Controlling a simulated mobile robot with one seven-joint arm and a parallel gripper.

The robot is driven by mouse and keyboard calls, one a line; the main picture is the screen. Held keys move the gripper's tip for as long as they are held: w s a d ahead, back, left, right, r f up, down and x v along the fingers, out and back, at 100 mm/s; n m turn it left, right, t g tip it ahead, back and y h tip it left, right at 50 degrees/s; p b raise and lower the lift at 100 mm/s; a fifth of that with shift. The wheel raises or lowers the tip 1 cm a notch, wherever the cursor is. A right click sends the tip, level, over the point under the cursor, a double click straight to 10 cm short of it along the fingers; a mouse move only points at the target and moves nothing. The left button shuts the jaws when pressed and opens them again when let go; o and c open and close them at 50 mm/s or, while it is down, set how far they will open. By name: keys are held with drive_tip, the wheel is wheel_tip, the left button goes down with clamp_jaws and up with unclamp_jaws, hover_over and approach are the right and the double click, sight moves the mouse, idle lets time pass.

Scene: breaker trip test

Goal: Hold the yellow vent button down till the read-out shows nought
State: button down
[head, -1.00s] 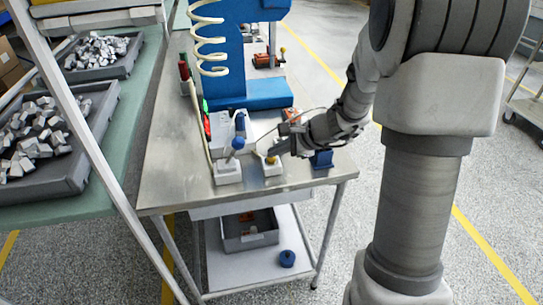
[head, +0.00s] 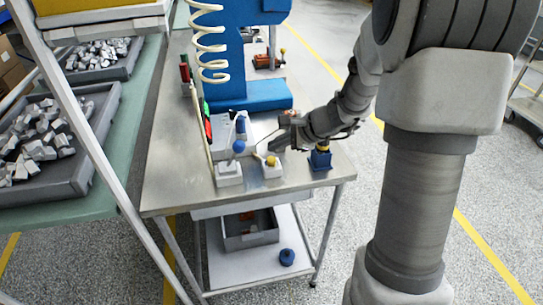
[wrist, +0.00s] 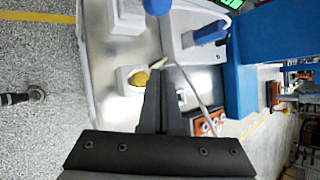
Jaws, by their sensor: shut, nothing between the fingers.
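The yellow vent button (head: 271,160) sits on a small pale box near the front of the steel bench. It also shows in the wrist view (wrist: 140,78), just left of my fingertips. My gripper (head: 277,144) is shut and empty. Its dark fingers (wrist: 166,72) are close behind and beside the button in the head view and appear apart from it; the exact gap is hard to tell. A green-lit panel, possibly the read-out (wrist: 208,4), is cut off at the wrist view's top edge; no figure is legible.
A blue-knobbed lever (head: 238,146) on a pale box stands left of the button. A grey box with a blue handle (head: 240,124) is behind. A blue block (head: 320,160) with a yellow top sits right. A pale cable runs near my fingers. The blue press (head: 250,95) stands behind.

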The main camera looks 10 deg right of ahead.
sight(275, 161)
drive_tip(key=shift+r+p, duration=1.15)
drive_tip(key=shift+r, duration=0.75)
drive_tip(key=shift+s+a+r, duration=0.15)
drive_tip(key=shift+r, duration=0.1)
drive_tip(key=s+a+r+n+g+h+p, duration=0.15)
drive_tip(key=s+a+r+n, duration=0.35)
drive_tip(key=s+r+n, duration=0.65)
drive_tip(key=s+d+r+n+h+p, duration=0.1)
drive_tip(key=s+d+r+n+h, duration=0.1)
drive_tip(key=s, duration=0.5)
drive_tip(key=s+d+r+n+h+p, duration=0.1)
drive_tip(key=s+d+r+n+h, duration=0.1)
drive_tip(key=s+n, duration=0.3)
drive_tip(key=shift+s+d+h, duration=0.15)
drive_tip(key=shift+s+h, duration=0.2)
drive_tip(key=shift+s, duration=0.9)
